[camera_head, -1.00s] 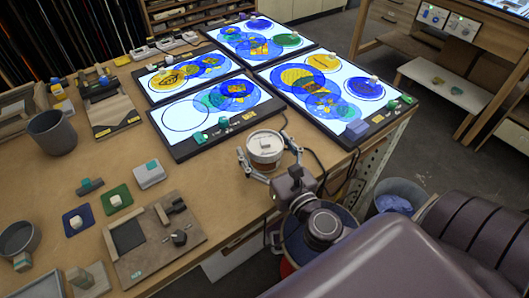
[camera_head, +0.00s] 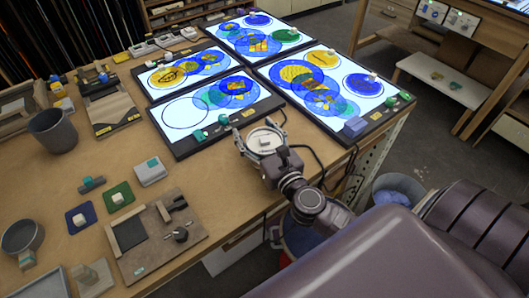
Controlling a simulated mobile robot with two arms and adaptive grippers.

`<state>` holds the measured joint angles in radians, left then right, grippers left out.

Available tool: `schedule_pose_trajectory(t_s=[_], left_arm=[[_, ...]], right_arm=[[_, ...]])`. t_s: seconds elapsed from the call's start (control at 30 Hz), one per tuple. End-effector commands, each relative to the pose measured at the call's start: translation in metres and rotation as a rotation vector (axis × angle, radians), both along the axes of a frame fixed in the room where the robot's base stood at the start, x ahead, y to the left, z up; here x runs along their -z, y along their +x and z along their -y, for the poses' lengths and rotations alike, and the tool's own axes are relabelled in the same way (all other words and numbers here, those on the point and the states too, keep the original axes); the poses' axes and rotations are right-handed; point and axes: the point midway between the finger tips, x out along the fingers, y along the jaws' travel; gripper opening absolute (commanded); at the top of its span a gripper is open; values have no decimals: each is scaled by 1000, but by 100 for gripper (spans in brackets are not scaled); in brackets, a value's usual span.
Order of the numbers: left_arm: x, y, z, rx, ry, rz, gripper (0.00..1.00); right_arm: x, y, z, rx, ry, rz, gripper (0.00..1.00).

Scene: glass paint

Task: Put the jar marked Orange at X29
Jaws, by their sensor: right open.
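A round jar with a pale lid (camera_head: 265,140) is at the table's right edge, just in front of the light panels. My right gripper (camera_head: 262,139) is open, with one finger on each side of the jar. Whether the fingers touch it cannot be told. The gripper's body hides the jar's near side, and no name on it can be read. No X29 mark can be made out. My left gripper is out of view.
Lit panels with blue and yellow glass circles (camera_head: 218,100) stand behind the jar. The wooden table (camera_head: 225,190) is clear left of the gripper. A fixture board (camera_head: 150,240) and a grey cup (camera_head: 52,131) lie further left. A bin (camera_head: 398,188) stands at the right.

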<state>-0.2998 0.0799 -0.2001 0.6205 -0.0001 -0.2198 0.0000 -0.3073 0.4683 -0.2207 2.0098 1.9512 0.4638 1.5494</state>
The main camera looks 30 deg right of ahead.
Motion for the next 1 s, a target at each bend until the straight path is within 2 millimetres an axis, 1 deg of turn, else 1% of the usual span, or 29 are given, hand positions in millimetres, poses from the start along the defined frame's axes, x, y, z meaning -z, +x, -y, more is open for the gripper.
schedule_pose_trajectory(t_s=[0.03,0.1,0.2,0.6,0.83,0.87,1.0], left_arm=[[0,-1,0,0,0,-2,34],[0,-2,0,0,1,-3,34],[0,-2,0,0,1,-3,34],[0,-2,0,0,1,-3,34],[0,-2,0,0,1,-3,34],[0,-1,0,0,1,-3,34],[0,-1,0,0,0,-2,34]], right_arm=[[0,0,0,1,0,0,46],[0,0,0,1,0,0,38],[0,0,0,1,0,0,29],[0,0,0,1,1,0,22],[0,0,0,1,0,0,20],[-1,0,0,1,0,2,16],[-1,0,0,1,0,2,16]])
